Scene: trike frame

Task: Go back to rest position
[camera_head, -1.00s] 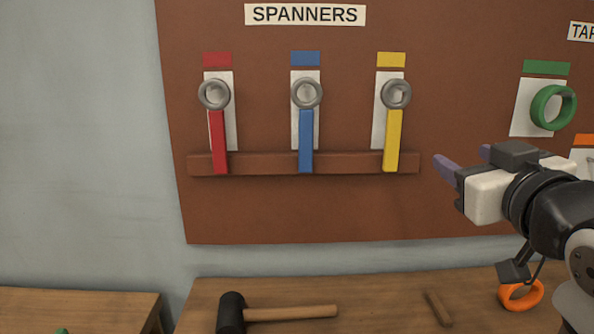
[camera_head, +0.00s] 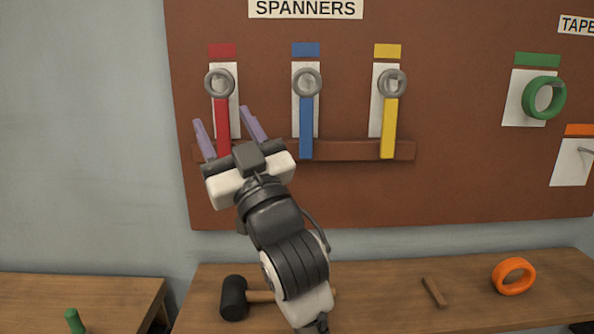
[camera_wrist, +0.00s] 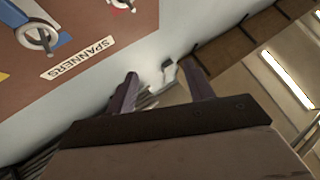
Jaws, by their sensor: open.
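My gripper (camera_head: 230,128) is open and empty in the head view. Its two purple fingers point up towards the board, one on each side of the red spanner's handle as seen in the picture. In the wrist view the fingers (camera_wrist: 162,90) stand apart with nothing between them. The red spanner (camera_head: 222,115) hangs on the board, its lower end partly hidden by my gripper. The blue spanner (camera_head: 306,125) and the yellow spanner (camera_head: 390,125) hang to its right. I cannot tell the gap between my fingers and the board.
A brown board (camera_head: 450,190) carries a green tape roll (camera_head: 543,98) on the right. On the bench (camera_head: 390,310) lie a hammer (camera_head: 235,298), partly behind my arm, a small wooden piece (camera_head: 435,292) and an orange tape roll (camera_head: 513,276).

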